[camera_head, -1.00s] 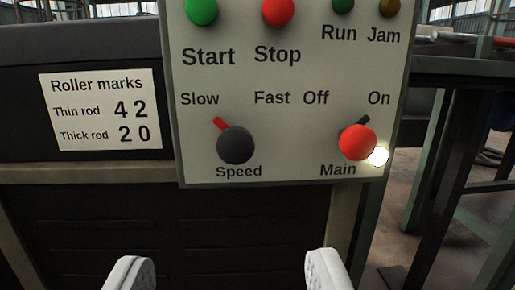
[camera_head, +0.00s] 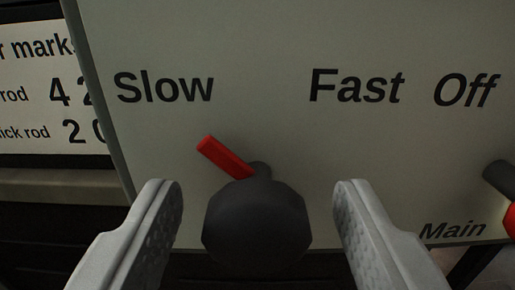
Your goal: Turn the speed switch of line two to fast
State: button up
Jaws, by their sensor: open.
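The speed switch (camera_head: 257,222) is a dark faceted knob with a red pointer (camera_head: 226,157) on the grey control panel (camera_head: 265,35). The pointer tilts up and left, toward the word Slow (camera_head: 164,88). The word Fast (camera_head: 356,87) is printed up and right of the knob. My gripper (camera_head: 257,200) is open, with one pale finger on each side of the knob. A gap shows between each finger and the knob. The Speed label is hidden in this view. No line number shows on the panel.
The main switch (camera_head: 506,190) sticks out at the right edge, partly cut off, with the words Off and Main near it. A white roller marks sign (camera_head: 45,90) is at the left, beyond the panel's edge.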

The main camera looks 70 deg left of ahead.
jog(key=shift+w+a, duration=0.2)
jog(key=shift+a, duration=0.4)
jog(key=c, duration=0.9)
